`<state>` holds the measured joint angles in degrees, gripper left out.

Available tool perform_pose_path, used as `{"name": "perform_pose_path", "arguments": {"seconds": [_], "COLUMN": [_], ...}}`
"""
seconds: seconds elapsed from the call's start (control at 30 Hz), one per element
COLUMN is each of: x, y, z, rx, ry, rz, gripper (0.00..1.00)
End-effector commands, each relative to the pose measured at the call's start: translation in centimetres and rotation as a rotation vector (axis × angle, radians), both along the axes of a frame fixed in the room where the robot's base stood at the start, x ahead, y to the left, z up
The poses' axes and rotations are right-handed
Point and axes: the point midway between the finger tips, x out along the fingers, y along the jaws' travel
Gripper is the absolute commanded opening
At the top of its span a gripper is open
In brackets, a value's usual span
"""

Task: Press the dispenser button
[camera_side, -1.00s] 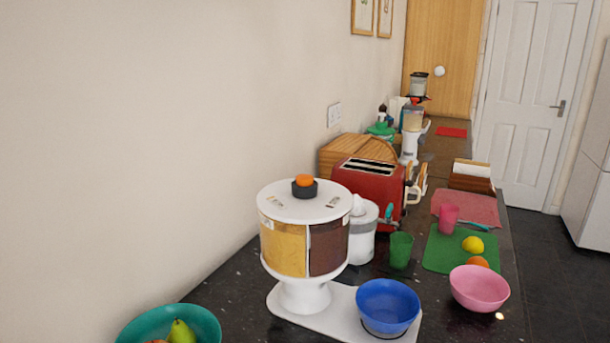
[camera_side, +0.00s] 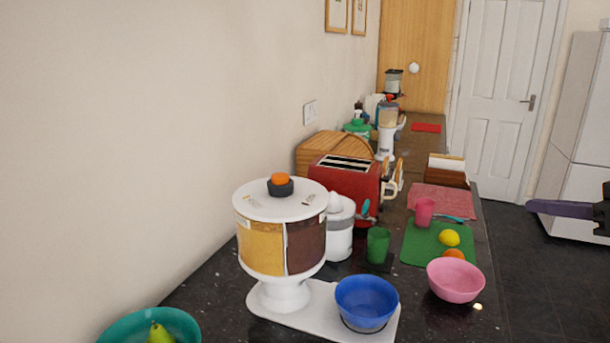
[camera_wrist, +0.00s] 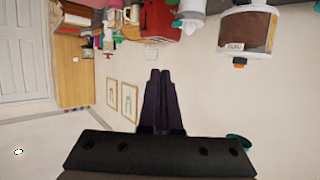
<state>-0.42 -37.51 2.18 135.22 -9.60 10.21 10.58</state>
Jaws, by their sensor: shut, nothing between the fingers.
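The dispenser (camera_side: 282,245) is a white round container on a stem, with yellow and dark brown contents, at the front of the counter. Its orange button (camera_side: 280,178) sits in a dark ring on the lid. In the wrist view the dispenser (camera_wrist: 250,32) is upside down at the top right, its orange button (camera_wrist: 240,61) pointing down. My gripper (camera_side: 530,206) enters at the right edge of the side view, well right of the dispenser. In the wrist view my gripper (camera_wrist: 160,73) is shut and empty, apart from the dispenser and button.
A blue bowl (camera_side: 367,300) stands on the dispenser's white base plate. A pink bowl (camera_side: 455,279), green cup (camera_side: 378,245), white juicer (camera_side: 340,232) and red toaster (camera_side: 345,185) are nearby. A teal bowl (camera_side: 180,322) is at front left. Space above the dispenser lid is clear.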

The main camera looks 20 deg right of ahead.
Motion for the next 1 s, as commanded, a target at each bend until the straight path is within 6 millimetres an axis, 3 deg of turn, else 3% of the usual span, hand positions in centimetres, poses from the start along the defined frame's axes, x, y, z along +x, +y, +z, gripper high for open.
{"name": "perform_pose_path", "arguments": {"seconds": [0.1,0.3,0.57,0.77,1.0], "x": [3.4,8.5,13.9,17.6,21.3], "y": [1.0,3.9,9.5,14.5,19.0], "z": [3.7,9.0,12.8,11.7,5.7], "rx": [-0.003,0.004,0.052,0.132,0.219], "ry": [-0.151,-0.391,-0.646,-0.775,-0.779], "rz": [0.043,0.156,0.379,0.590,0.759], "gripper": [0.00,0.00,0.00,0.00,0.00]}}
